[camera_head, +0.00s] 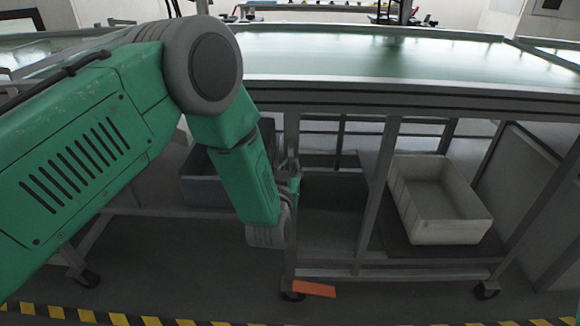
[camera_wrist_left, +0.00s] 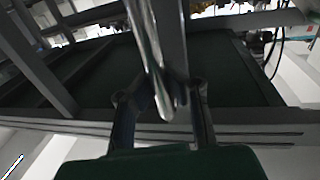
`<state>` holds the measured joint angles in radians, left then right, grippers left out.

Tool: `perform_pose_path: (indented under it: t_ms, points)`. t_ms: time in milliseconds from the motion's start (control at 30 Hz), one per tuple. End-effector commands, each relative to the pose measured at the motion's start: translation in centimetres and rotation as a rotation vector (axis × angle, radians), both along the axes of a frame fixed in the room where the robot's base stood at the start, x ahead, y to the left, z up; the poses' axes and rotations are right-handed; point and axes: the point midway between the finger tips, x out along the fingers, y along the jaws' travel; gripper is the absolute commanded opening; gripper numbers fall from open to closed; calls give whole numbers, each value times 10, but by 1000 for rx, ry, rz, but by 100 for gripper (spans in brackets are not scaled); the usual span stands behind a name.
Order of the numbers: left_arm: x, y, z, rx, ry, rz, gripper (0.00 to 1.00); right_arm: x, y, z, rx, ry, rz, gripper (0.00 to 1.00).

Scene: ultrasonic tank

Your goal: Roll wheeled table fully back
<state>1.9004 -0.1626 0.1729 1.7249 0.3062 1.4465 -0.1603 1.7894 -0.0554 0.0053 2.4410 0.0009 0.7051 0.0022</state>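The wheeled table (camera_head: 400,98) has a pale green top and a grey metal frame. It stands across the head view on castors (camera_head: 486,291). My left gripper (camera_head: 292,172) is below the table's front edge, beside an upright leg of the frame. In the left wrist view its two fingers (camera_wrist_left: 163,112) are spread apart. A shiny metal rod (camera_wrist_left: 150,60) and a grey post show between or just beyond them. I see gaps on both sides, and cannot tell whether either finger touches. My left forearm hides part of the table's left side. My right gripper is out of view.
A white bin (camera_head: 440,205) sits on the lower shelf at the right, and a grey bin (camera_head: 205,178) is at the left, partly behind my arm. An orange piece (camera_head: 314,289) is near the floor at the middle castor. Yellow-black tape (camera_head: 110,318) crosses the clear floor in front.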

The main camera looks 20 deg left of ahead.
Motion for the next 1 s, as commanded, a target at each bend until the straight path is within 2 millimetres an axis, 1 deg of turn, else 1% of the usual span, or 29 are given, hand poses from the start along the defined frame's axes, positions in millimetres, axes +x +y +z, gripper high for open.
perform_pose_path:
  t_ms: [33,100,133,167,200,233,500,633,767,1000]
  points:
    - [-5,-12,-7,-2,20,-23,0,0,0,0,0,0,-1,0]
    - [-5,-14,-8,-1,21,-25,0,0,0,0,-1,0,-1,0]
    - [-5,-14,-8,-1,21,-26,7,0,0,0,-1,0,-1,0]
    - [-5,-14,-8,-2,21,-26,18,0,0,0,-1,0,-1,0]
    - [-5,-13,-7,-2,19,-25,32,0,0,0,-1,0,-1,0]
    - [-5,-12,-6,-3,18,-24,34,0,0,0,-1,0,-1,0]
    - [-2,-5,-4,-7,9,-17,34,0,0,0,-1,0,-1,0]
    - [-8,-5,-4,-7,8,-16,34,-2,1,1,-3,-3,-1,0]
    - [-28,-10,-3,-3,11,-18,34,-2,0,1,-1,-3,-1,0]
    - [-80,-19,-3,1,13,-21,34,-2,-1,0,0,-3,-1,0]
